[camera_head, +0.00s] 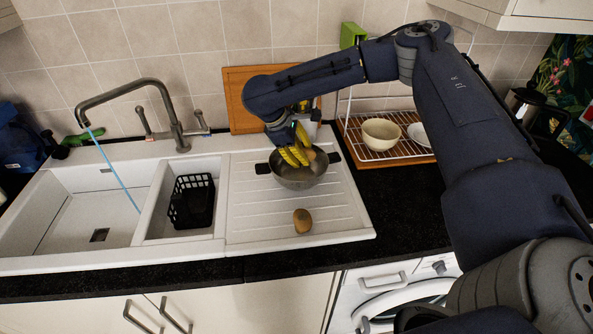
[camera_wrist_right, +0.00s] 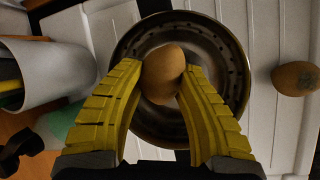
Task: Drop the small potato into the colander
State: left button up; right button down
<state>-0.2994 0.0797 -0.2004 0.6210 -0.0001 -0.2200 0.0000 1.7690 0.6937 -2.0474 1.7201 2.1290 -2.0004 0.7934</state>
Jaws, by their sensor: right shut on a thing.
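My right gripper (camera_head: 297,155) has yellow fingers and is shut on a brown potato (camera_wrist_right: 163,72). The held potato shows between the fingertips in the right wrist view, over the round metal colander (camera_wrist_right: 228,50). In the head view the colander (camera_head: 292,182) stands on the ribbed drainboard, with dark handles at its sides. A second brown potato (camera_head: 302,221) lies on the drainboard in front of the colander; it also shows in the right wrist view (camera_wrist_right: 296,78). I cannot tell for sure which potato is smaller. My left gripper is not in view.
A black basket (camera_head: 191,202) sits in the small sink basin, left of the drainboard. A cream bowl (camera_head: 381,134) stands on a wire rack at the right. A wooden board (camera_head: 239,99) leans on the wall behind. The front drainboard is mostly clear.

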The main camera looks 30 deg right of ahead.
jog(key=c, duration=0.9)
grip_release()
jog(key=shift+o, duration=0.2)
jog(key=v, duration=1.2)
